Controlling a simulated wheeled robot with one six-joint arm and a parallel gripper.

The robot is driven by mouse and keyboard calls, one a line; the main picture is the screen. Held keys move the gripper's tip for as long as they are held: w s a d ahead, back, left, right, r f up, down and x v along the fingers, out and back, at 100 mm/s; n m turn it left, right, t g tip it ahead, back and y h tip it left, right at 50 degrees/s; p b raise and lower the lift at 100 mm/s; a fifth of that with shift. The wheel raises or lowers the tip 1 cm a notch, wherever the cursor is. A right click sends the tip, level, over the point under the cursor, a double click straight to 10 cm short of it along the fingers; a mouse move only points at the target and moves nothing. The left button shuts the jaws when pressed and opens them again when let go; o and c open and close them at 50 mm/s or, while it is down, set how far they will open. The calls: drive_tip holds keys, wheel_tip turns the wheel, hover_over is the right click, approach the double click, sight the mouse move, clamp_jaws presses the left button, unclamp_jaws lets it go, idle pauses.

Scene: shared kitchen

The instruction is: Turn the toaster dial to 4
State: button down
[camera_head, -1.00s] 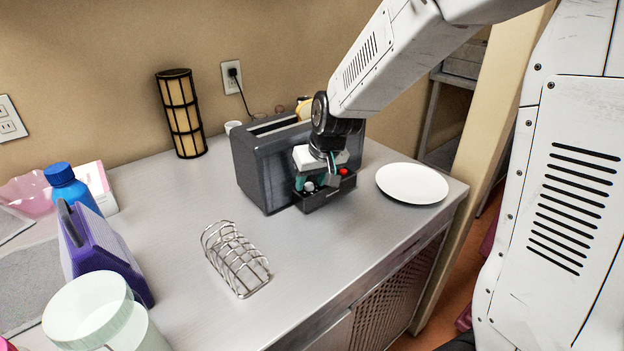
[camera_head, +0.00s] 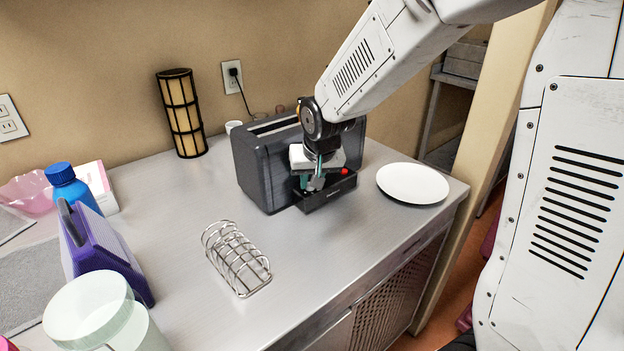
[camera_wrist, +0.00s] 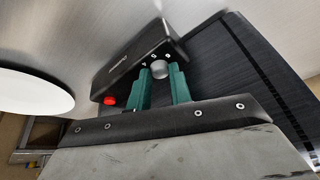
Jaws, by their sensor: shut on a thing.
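The dark grey toaster (camera_head: 258,178) stands on the counter with a black control panel (camera_head: 328,196) at its base. The small grey dial (camera_wrist: 159,69) is on that panel, and my gripper (camera_wrist: 161,76) is shut on it, one green fingertip on each side. In the head view my gripper (camera_head: 315,184) comes down in front of the toaster and hides most of the dial. A red button (camera_head: 429,171) lies right of the dial; it also shows in the wrist view (camera_wrist: 110,101).
A white plate (camera_head: 412,184) lies right of the toaster near the counter edge. A wire toast rack (camera_head: 236,258) stands in front at left. A lamp (camera_head: 182,114), a blue-capped bottle (camera_head: 72,188) and a purple container (camera_head: 100,255) stand further left. The counter between is free.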

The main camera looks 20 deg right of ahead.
idle(0.3)
drive_tip(key=c, duration=1.3)
unclamp_jaws()
drive_tip(key=v, duration=0.7)
drive_tip(key=shift+s+r, duration=0.15)
drive_tip(key=shift+r, duration=0.25)
drive_tip(key=s+d+r+g, duration=0.1)
drive_tip(key=s, duration=0.8)
drive_tip(key=s+d+r+n+g, duration=0.1)
drive_tip(key=s, duration=0.8)
drive_tip(key=s+d+r+n+g, duration=0.1)
drive_tip(key=s, duration=0.8)
drive_tip(key=shift+s+d+r, duration=0.25)
drive_tip(key=shift+s+r, duration=0.1)
drive_tip(key=shift+r, duration=0.05)
